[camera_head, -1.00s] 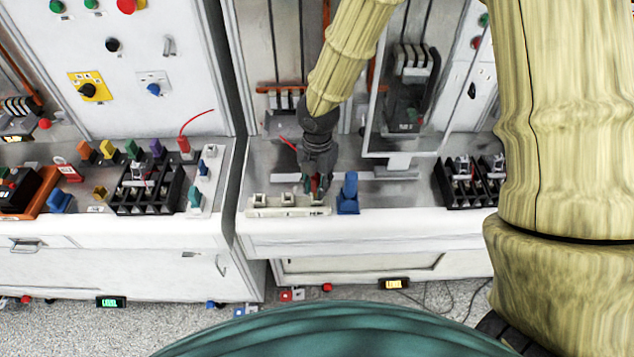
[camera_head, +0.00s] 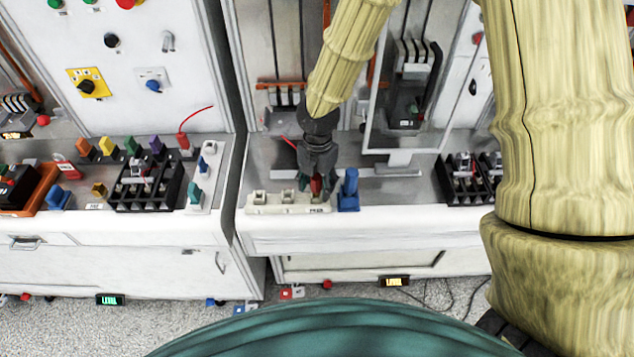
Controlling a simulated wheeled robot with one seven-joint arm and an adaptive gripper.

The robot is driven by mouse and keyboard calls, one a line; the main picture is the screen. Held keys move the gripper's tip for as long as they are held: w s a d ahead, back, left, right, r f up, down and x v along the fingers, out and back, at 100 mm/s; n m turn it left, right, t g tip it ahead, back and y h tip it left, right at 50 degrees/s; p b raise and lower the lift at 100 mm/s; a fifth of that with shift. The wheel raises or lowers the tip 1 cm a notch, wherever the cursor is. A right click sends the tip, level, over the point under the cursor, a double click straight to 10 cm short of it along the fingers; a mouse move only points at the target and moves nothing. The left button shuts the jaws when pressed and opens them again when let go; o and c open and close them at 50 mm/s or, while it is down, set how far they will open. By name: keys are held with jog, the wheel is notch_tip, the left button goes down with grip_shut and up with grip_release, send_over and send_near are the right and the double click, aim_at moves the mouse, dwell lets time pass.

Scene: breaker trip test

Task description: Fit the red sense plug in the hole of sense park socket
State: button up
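The red sense plug (camera_head: 316,185) stands upright at the right end of a white socket strip (camera_head: 275,209), above a label that appears to read PARK. Its lower end meets the strip where the park socket is; how deep it sits cannot be made out. My gripper (camera_head: 317,187) points down over the plug. Its dark teal-tipped fingers stand apart on either side of the plug, with small gaps showing. The park socket's hole is hidden by the plug and fingers. A red lead shows just left of my gripper's wrist.
A blue upright block (camera_head: 348,192) stands close to the right of my gripper. Two pale sockets show on the strip to its left. A black terminal block (camera_head: 462,182) is farther right. Another bench with colored plugs lies left, across a gap.

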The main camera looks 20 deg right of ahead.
aim_at(317, 175)
notch_tip(317, 175, up, 12)
jog(key=shift+w+d, duration=0.1)
dwell(0.8)
